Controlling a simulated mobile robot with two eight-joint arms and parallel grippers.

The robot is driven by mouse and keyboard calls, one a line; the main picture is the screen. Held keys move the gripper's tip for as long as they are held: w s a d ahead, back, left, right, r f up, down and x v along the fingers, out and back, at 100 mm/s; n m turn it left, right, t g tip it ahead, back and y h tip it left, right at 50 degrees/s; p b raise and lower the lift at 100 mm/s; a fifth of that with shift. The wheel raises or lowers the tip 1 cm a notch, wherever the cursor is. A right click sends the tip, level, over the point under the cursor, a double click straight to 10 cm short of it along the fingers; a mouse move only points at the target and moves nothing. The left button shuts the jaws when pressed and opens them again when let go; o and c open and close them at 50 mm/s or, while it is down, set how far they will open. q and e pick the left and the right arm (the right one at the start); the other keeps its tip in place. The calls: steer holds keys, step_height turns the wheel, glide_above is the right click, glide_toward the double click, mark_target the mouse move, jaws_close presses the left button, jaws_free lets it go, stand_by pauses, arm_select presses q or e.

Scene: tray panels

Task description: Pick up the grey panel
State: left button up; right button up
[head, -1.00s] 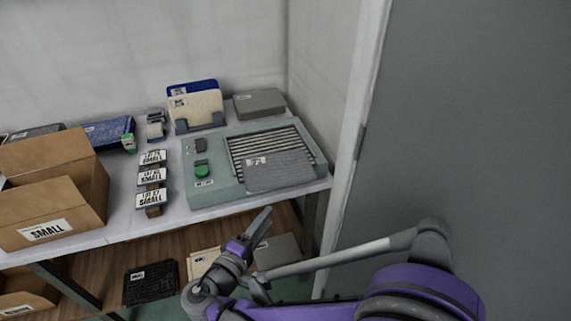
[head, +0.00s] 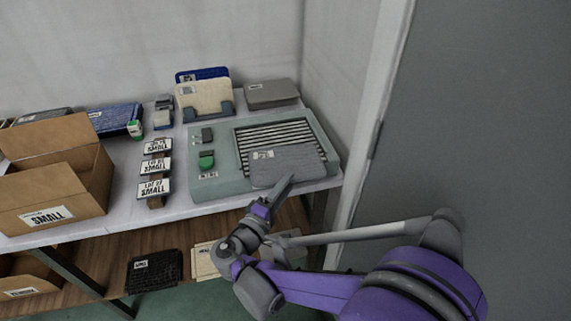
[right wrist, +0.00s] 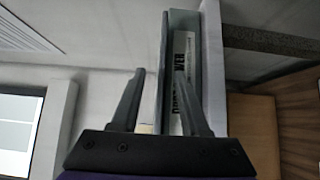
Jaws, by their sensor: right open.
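A grey panel (head: 288,163) with a white label lies on the slatted front part of a pale green tray unit (head: 222,183) on the table. My right gripper (head: 282,188) is at the panel's front edge, coming from below and in front. In the right wrist view its two fingers (right wrist: 159,74) are apart, with a thin dark grey edge (right wrist: 165,60), seemingly the panel's, showing between and beyond them. I cannot tell whether the fingers touch it. Another grey panel (head: 272,93) lies flat at the table's back right. My left gripper is out of view.
Cream and blue panels stand in a holder (head: 226,107) behind the unit. Small labelled blocks (head: 155,167) and an open cardboard box (head: 45,215) are to the left. Below are a shelf with more panels (head: 155,270). A door frame (head: 374,130) is close on the right.

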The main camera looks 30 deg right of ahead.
mark_target(286, 164)
steer(key=shift+x, duration=1.55)
steer(key=shift+a+f, duration=0.1)
jaws_close()
